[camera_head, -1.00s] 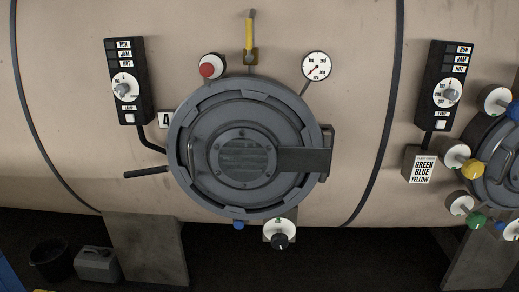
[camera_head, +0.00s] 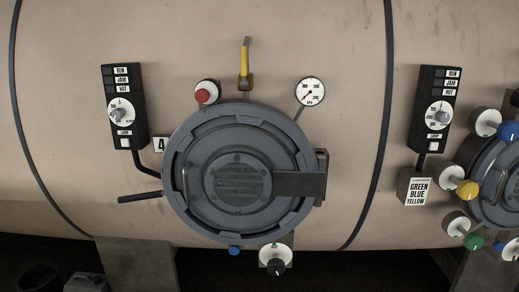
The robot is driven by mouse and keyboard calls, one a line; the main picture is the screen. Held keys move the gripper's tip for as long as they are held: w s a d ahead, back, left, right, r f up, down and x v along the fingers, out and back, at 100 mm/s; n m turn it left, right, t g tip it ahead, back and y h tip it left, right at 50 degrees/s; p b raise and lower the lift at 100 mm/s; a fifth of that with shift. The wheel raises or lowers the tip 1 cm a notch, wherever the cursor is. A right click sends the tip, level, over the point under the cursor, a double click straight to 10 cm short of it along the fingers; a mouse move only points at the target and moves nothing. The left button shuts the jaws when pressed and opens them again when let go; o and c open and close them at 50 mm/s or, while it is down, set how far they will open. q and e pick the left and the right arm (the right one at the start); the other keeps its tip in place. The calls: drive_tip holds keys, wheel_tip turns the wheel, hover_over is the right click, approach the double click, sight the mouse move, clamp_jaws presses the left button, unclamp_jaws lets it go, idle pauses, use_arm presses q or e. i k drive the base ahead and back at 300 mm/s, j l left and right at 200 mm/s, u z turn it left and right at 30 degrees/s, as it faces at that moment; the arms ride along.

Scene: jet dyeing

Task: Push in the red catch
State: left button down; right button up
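The red catch (camera_head: 203,96) is a red knob on a white round base at the upper left rim of the round grey door (camera_head: 238,180). The red knob faces out toward me. Whether it is pressed in cannot be told from this view. The door looks closed against the beige vessel, with a dark hinge arm across its right side. Neither of my grippers is in view.
A yellow-handled lever (camera_head: 244,68) and a pressure gauge (camera_head: 310,92) sit above the door. A black handle (camera_head: 139,197) sticks out left. Control boxes (camera_head: 125,107) flank it. A blue knob (camera_head: 234,251) and black knob (camera_head: 276,267) sit below. A second door stands right.

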sight(207, 92)
drive_tip(key=i+l+u, duration=0.2)
drive_tip(key=l+u, duration=0.25)
drive_tip(key=l, duration=0.75)
drive_tip(key=l+u, duration=0.5)
drive_tip(key=l, duration=0.65)
